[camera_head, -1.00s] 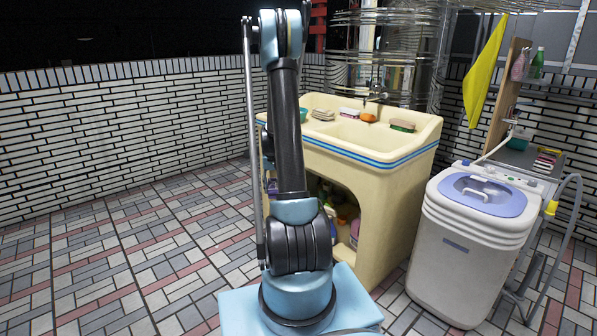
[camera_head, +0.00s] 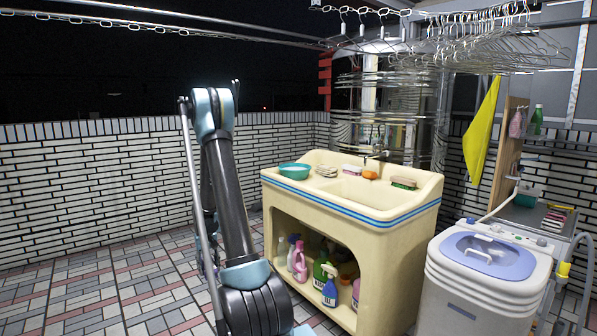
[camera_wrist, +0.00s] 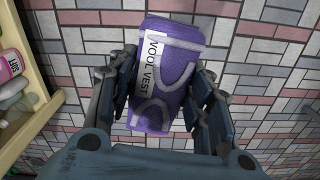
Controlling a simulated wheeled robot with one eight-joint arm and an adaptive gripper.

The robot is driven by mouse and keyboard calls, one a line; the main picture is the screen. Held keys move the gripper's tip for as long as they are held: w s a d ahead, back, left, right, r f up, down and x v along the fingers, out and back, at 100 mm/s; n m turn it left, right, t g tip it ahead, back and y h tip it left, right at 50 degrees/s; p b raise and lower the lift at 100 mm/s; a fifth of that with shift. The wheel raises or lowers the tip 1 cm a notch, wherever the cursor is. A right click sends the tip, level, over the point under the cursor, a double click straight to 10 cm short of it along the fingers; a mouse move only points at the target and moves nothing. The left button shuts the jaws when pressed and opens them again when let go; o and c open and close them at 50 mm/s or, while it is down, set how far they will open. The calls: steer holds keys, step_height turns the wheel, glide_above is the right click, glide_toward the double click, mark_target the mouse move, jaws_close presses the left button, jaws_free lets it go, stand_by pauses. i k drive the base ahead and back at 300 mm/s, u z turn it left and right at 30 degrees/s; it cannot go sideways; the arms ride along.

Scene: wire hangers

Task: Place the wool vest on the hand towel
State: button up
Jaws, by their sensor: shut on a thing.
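The wool vest (camera_wrist: 172,65) is a purple bundle with white trim and a label reading WOOL VEST. In the wrist view it sits between the two fingers of my gripper (camera_wrist: 163,82), which is shut on it. The bundle is tilted slightly and held above the tiled floor. My gripper and the vest do not show in the head view. No thing is labelled as the hand towel; a yellow cloth (camera_head: 481,130) hangs at the right, and I cannot tell whether it is the towel.
A cream sink unit (camera_head: 355,215) stands in the middle, with bottles on its lower shelf. A teal bowl (camera_head: 295,171) sits on its top. A washing machine (camera_head: 480,285) stands to the right. Many wire hangers (camera_head: 490,45) hang overhead. The tiled floor (camera_head: 90,290) at left is clear.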

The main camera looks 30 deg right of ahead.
mark_target(326, 171)
steer(key=u, duration=0.95)
steer(key=i, duration=3.45)
steer(key=z, duration=2.2)
